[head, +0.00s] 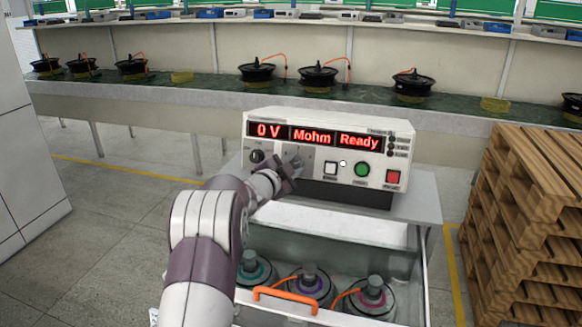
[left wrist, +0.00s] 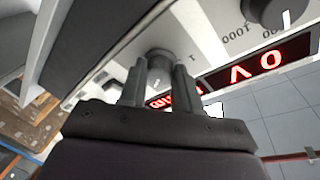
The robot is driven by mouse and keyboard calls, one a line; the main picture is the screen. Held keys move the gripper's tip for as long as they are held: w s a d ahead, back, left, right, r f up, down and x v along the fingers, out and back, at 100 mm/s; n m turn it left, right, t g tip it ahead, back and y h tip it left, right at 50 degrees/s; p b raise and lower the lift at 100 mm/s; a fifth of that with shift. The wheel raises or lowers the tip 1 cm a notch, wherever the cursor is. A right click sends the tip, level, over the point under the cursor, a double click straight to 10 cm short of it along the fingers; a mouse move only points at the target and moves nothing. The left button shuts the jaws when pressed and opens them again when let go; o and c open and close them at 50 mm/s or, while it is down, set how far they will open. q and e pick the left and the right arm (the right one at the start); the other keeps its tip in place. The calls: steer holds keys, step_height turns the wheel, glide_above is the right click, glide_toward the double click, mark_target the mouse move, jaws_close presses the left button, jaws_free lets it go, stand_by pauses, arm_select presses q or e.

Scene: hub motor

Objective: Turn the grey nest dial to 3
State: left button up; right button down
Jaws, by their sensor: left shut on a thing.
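The grey nest dial (left wrist: 160,58) is on the front of the white tester (head: 258,122). In the left wrist view it sits between the two fingers of my left gripper (left wrist: 158,78), which is shut on it. A "1" is printed on the panel beside the dial; where the dial points cannot be made out. In the head view my left gripper (head: 292,168) covers the dial, right of a black knob (head: 257,156). The tester's display (head: 313,136) reads "0 V", "Mohm" and "Ready". My right gripper is not in view.
A white button (head: 330,169), a green button (head: 362,169) and a red button (head: 393,177) are right of my gripper. Below, several hub motors (head: 310,285) stand behind an orange handle (head: 285,298). Wooden pallets (head: 530,190) are stacked at the right.

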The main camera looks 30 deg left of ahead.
arm_select(q)
steer(key=o, duration=1.1)
steer(key=shift+c, duration=0.2)
steer(key=shift+s, duration=0.1)
steer(key=s+r+b, duration=0.1)
steer(key=s, duration=1.1)
steer(key=shift+s+d+r, duration=0.2)
steer(key=shift+s, duration=0.05)
